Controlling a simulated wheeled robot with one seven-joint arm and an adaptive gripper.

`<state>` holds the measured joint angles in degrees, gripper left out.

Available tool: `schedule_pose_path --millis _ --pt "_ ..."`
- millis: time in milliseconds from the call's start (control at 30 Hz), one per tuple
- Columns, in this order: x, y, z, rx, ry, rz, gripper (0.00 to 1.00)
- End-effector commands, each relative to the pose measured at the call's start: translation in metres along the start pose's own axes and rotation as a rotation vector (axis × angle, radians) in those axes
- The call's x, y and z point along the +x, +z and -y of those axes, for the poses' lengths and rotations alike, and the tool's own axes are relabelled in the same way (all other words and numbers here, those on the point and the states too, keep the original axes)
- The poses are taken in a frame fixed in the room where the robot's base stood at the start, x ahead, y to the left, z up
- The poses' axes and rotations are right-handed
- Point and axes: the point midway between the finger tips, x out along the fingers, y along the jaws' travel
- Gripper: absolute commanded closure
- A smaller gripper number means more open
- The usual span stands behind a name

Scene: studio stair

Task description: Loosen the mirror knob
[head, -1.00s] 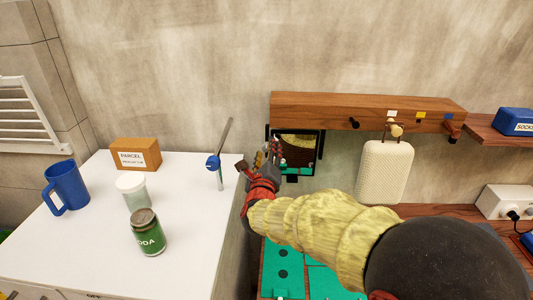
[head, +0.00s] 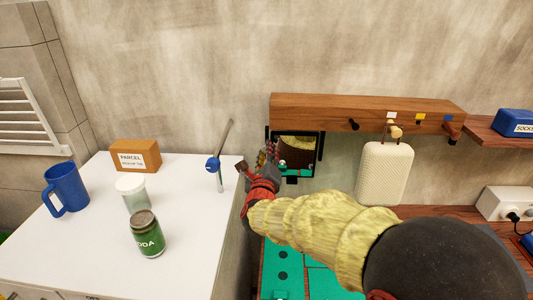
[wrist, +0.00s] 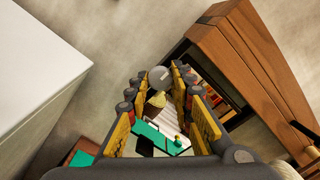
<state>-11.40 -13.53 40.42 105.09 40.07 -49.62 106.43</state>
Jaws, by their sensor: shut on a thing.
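The mirror (head: 297,150) has a dark frame and hangs under the wooden shelf on the wall. It reflects part of the room and green surfaces. My gripper (head: 263,157) is at the mirror's left side, its fingers partly hidden by my own wrist in the head view. In the wrist view my gripper (wrist: 160,88) has its yellow-padded fingers on both sides of a round grey knob (wrist: 159,78), and it is shut on it. The knob is hidden in the head view. Finger contact is hard to see.
The wooden shelf (head: 365,112) runs just above the mirror. A cream bag (head: 384,172) hangs to the right. The white counter (head: 100,260) at left holds a blue mug (head: 66,188), a soda can (head: 147,233), a jar (head: 133,194), a parcel (head: 136,155) and a blue-knobbed lever (head: 213,164).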

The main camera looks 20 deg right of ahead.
Motion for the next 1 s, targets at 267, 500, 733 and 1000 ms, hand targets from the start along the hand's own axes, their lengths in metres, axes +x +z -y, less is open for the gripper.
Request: schedule_pose_path --millis 267,500,733,1000 --pt "-0.0001 -0.0003 -0.0005 -0.009 0.001 0.000 1.00" --pt "0.0000 -0.0008 -0.0007 -0.088 0.000 0.000 1.00" --pt "0.0001 -0.0013 -0.0009 -0.261 0.000 0.000 1.00" --pt "0.0001 -0.0008 -0.0004 -0.518 0.002 -0.001 1.00"
